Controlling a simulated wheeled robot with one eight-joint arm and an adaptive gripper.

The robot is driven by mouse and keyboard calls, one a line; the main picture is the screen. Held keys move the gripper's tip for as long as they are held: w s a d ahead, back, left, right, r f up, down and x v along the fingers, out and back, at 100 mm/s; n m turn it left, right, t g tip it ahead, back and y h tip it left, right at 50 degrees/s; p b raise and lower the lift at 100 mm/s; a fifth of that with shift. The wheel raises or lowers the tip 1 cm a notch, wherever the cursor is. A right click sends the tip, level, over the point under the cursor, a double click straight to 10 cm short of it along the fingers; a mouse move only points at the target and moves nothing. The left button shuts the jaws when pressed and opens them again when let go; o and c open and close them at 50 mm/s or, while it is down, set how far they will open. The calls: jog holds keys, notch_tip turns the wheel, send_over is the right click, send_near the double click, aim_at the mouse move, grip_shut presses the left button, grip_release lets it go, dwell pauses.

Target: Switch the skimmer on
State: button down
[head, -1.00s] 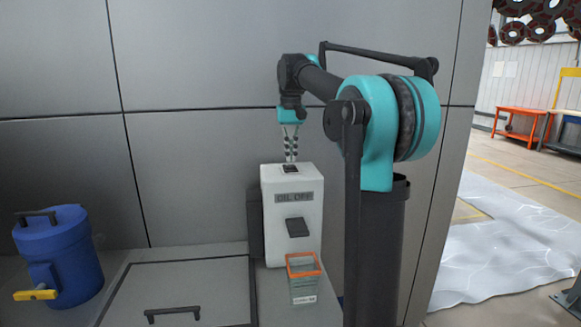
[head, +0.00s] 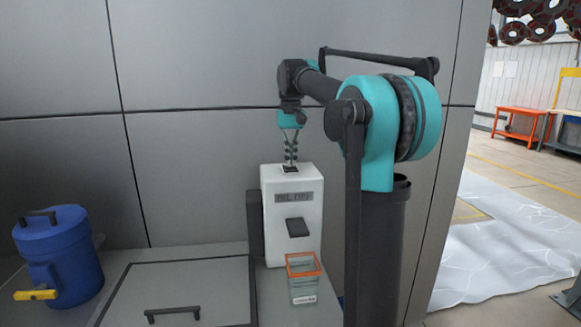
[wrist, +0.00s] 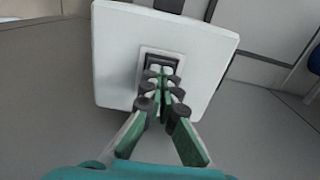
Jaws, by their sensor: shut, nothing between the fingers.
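The skimmer (head: 308,232) is a white upright box with a display on its front, a dark sloped spout and a black rocker switch (head: 290,169) on top. The display text is blurred and I cannot read it surely. My gripper (head: 291,160) points down with its fingers together, right at the switch. In the wrist view, the closed fingertips (wrist: 164,74) lie over the near part of the switch (wrist: 162,60) in its pale frame, partly hiding it. They seem to touch it, but I cannot be sure. Nothing is held.
A clear container with an orange rim (head: 303,265) stands under the spout. A blue drum (head: 58,255) with a yellow tap stands at the left. A flat lid with a handle (head: 172,311) lies between. A grey wall (head: 190,180) rises behind.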

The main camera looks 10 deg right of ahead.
jog(key=shift+f, duration=0.4)
jog(key=shift+r, duration=3.5)
